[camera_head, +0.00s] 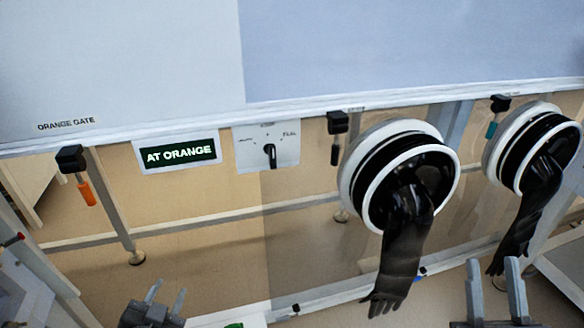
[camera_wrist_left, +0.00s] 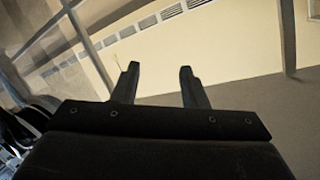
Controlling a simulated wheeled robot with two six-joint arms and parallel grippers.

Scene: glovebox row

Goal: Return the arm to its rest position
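My left gripper (camera_head: 166,297) is at the bottom left of the head view, below the glovebox front. Its two fingers stand apart with nothing between them. The left wrist view also shows the left gripper (camera_wrist_left: 159,82) open and empty, facing a pale wall and floor. My right gripper (camera_head: 493,285) is at the bottom right of the head view, below the right glove. Its fingers are apart and I see nothing between them. Neither gripper visibly touches anything.
Two black gloves (camera_head: 402,250) (camera_head: 528,215) hang from white ring ports. A rotary knob (camera_head: 270,155) sits beside a display (camera_head: 179,153) reading "AT ORANGE". Frame legs and a low rail (camera_head: 200,218) stand behind.

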